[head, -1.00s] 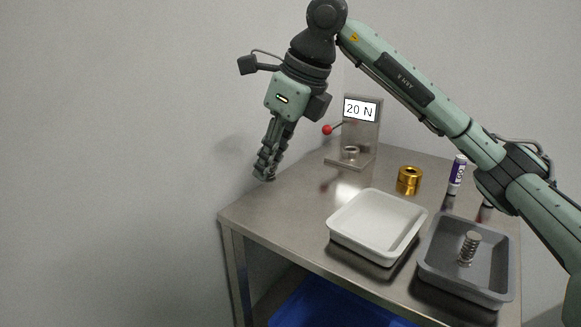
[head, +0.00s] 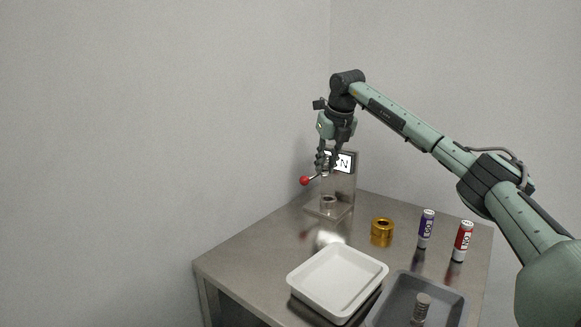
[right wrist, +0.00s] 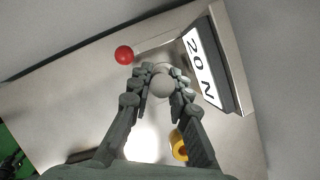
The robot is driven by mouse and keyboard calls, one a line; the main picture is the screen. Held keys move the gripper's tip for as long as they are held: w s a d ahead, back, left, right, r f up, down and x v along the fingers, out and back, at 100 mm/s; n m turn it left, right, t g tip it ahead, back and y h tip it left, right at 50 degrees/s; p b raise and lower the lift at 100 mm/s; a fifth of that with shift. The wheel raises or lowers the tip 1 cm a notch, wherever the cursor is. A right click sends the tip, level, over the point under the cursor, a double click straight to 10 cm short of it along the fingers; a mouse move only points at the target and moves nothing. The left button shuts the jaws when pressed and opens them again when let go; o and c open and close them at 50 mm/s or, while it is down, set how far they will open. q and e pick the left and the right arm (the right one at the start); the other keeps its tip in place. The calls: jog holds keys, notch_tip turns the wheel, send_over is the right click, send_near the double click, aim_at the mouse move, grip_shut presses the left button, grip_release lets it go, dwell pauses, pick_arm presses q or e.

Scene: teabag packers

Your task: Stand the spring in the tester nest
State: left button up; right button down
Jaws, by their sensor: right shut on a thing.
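My right gripper (head: 325,163) is high over the tester (head: 343,188), in front of its display and above the round nest (head: 328,202) on its base. In the right wrist view, the fingertips (right wrist: 161,87) are shut on a round grey thing (right wrist: 163,85) seen end-on. It looks like the flat end of a spring; its length is hidden. The nest is mostly hidden behind it there. A coil spring (head: 422,304) with a flat top stands in the dark grey tray (head: 452,300). My left gripper is not in view.
The tester's red-knobbed lever (head: 304,180) sticks out left, close to the gripper; it also shows in the wrist view (right wrist: 124,55). A brass ring (head: 382,232), a purple can (head: 426,229), a red can (head: 462,241) and an empty white tray (head: 337,281) stand on the metal table.

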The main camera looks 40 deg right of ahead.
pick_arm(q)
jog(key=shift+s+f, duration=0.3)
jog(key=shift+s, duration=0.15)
pick_arm(e)
jog(key=shift+d+f, duration=0.1)
jog(key=shift+d, duration=0.8)
jog(key=shift+f, duration=0.1)
